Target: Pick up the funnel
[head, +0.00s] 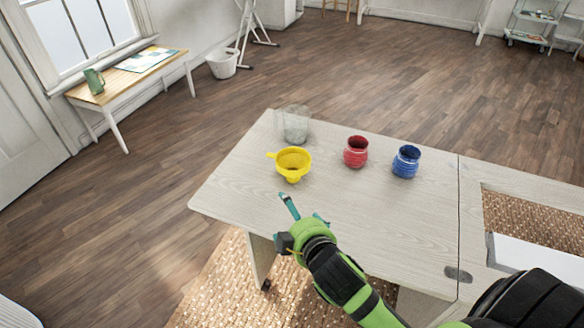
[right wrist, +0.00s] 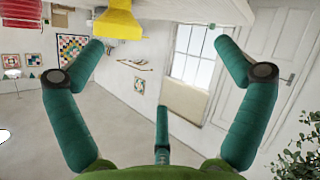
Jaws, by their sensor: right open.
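The yellow funnel (head: 293,162) stands on the pale wooden table, wide mouth up, with a small tab on its left side. My right gripper (head: 304,214) is in front of the funnel, on its near side, apart from it. In the right wrist view the gripper (right wrist: 162,55) has its teal fingers spread wide with nothing between them. There the funnel (right wrist: 118,22) shows at the top edge, partly cut off, beyond the left finger's tip. My left gripper is not in view.
A clear glass jar (head: 296,124) stands just behind the funnel. A red jar (head: 356,152) and a blue jar (head: 406,161) stand to its right. The table (head: 238,178) is bare left of the funnel, and an open recess (head: 530,225) lies at the right.

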